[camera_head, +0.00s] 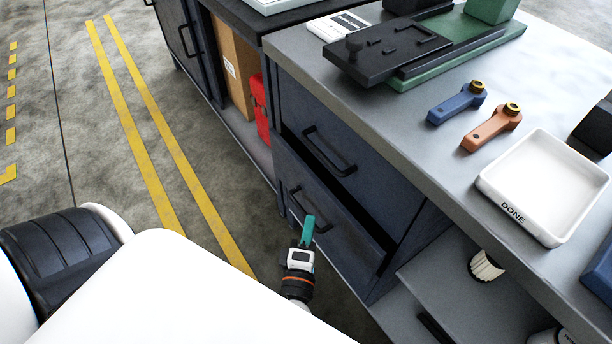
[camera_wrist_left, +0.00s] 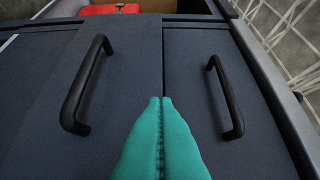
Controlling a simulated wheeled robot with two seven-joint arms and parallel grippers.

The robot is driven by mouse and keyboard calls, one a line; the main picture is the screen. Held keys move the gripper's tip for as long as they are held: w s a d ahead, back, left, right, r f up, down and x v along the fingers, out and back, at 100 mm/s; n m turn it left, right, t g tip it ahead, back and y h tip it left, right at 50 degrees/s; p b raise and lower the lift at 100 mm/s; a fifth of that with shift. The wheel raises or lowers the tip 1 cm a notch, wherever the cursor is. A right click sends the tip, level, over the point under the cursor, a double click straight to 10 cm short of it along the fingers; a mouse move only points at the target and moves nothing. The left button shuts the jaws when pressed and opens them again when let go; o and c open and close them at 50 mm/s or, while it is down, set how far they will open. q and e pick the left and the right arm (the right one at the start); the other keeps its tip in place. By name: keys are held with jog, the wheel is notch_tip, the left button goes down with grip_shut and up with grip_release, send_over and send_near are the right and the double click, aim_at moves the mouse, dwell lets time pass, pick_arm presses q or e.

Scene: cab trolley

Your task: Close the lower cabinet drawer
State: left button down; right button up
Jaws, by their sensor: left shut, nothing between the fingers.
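The lower cabinet drawer (camera_head: 345,232) is dark blue with a black bar handle (camera_head: 308,208). It stands out a little from the cabinet, with a dark gap along its top edge. The upper drawer (camera_head: 305,115) above it looks flush. My left gripper (camera_head: 308,228), with teal fingers, is shut and empty, close in front of the lower drawer near its handle. In the left wrist view the closed fingertips (camera_wrist_left: 160,102) point at the dark fronts, between a left handle (camera_wrist_left: 85,85) and a right handle (camera_wrist_left: 225,97). I cannot tell whether they touch. My right gripper is not in view.
The grey worktop (camera_head: 400,140) overhangs the drawers and carries a white tray (camera_head: 545,190), a blue part (camera_head: 455,104) and an orange part (camera_head: 490,130). An open shelf (camera_head: 470,275) lies right of the drawers. The floor (camera_head: 215,150) at left is clear.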

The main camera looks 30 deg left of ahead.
aim_at(334, 205)
pick_arm(q)
jog(key=w, duration=0.4)
jog(key=shift+d, duration=0.25)
jog(key=shift+w+d, duration=0.2)
jog(key=shift+w, duration=0.25)
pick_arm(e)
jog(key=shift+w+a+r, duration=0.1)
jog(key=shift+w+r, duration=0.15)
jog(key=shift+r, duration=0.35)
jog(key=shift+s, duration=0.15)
